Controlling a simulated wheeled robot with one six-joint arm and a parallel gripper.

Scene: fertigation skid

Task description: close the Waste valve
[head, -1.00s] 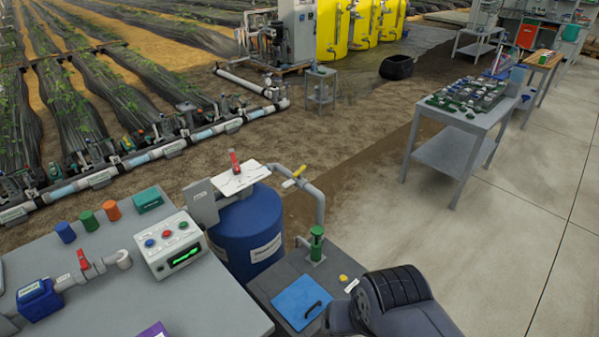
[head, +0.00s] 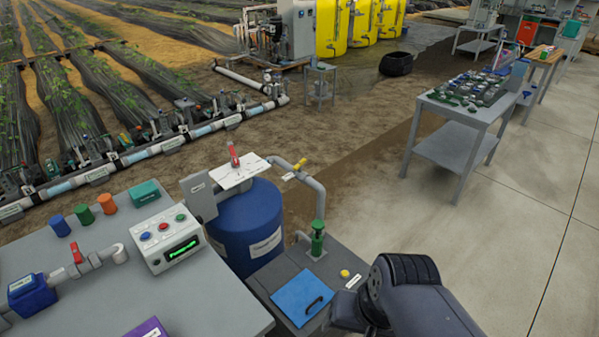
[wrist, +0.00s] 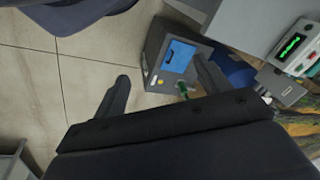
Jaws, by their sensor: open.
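No label reading "Waste" is legible, so I cannot tell for sure which valve it is. A valve with a yellow handle (head: 296,169) sits on the grey pipe behind the blue barrel, with a small white tag beside it. A red-handled valve (head: 234,157) stands upright on the white plate above the barrel. Another red-handled valve (head: 77,253) is on the pipe on the grey table. My gripper (wrist: 162,88) is open and empty in the wrist view, its fingers apart over the floor and grey cabinet. It touches no valve.
The blue barrel (head: 250,225) stands between the grey table (head: 215,305) and the grey cabinet (head: 345,262), which has a blue panel (head: 303,297) and green fitting (head: 317,238). A control box (head: 166,238) is on the table. Concrete floor (head: 490,240) is clear at right.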

